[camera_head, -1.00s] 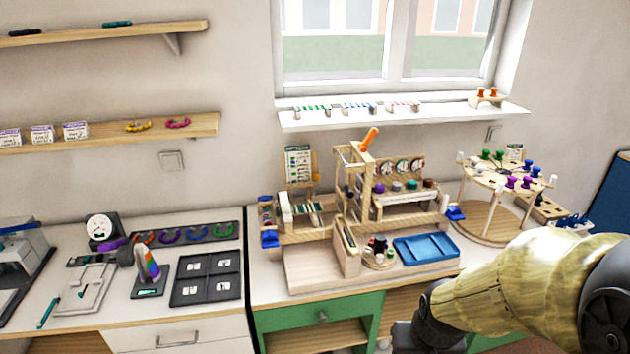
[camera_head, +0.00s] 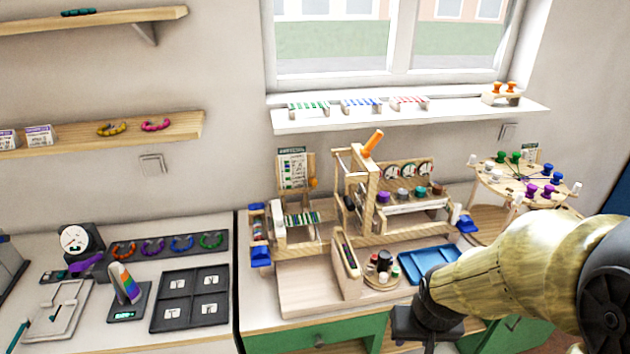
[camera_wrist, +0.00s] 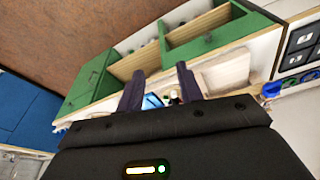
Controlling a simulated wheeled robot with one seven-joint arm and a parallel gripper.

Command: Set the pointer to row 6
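A chart card (camera_head: 292,168) stands upright on a wooden board at the back of the bench, left of the wooden bead frame. A small orange piece (camera_head: 313,183) sits at the card's right edge and looks like the pointer. The row it marks is too small to read. My gripper (camera_wrist: 160,85) is open and empty in the wrist view, its two dark fingers apart. In the head view my dark gripper body is at the lower right, in front of the bench and well away from the card; its fingertips are hardly visible there.
A wooden frame with an orange handle (camera_head: 373,143) stands right of the card. A blue tray (camera_head: 428,262) and a round holder (camera_head: 381,278) lie in front. A round peg table (camera_head: 490,178) stands at right. The left bench carries a black tray (camera_head: 190,298).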

